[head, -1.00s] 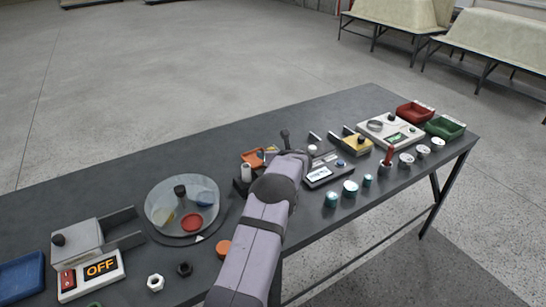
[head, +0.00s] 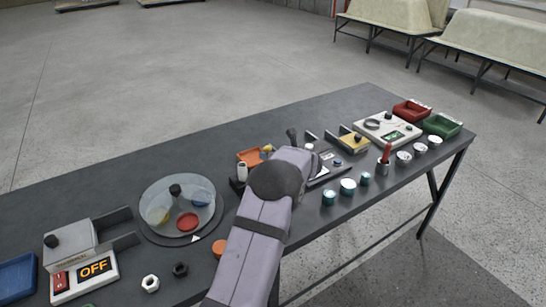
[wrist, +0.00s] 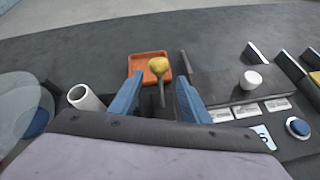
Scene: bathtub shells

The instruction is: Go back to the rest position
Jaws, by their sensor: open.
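My gripper (wrist: 157,92) shows in the wrist view as two blue fingers set apart with nothing between their tips. Beyond the gap is a shallow orange tray (wrist: 138,66). A yellow ball-headed tool (wrist: 158,66) with a dark handle lies at the tray, its handle pointing toward me. In the head view my arm reaches over the middle of the dark table (head: 330,110), and its wrist hides the fingers. No marker of a rest position is visible.
A round turntable with coloured dishes (head: 180,232) stands left of my arm. A white cylinder (wrist: 86,97) is left of the fingers; a dark block with a white knob (wrist: 250,79) is right. Several teal-sided jars line the front edge. The table's back strip is clear.

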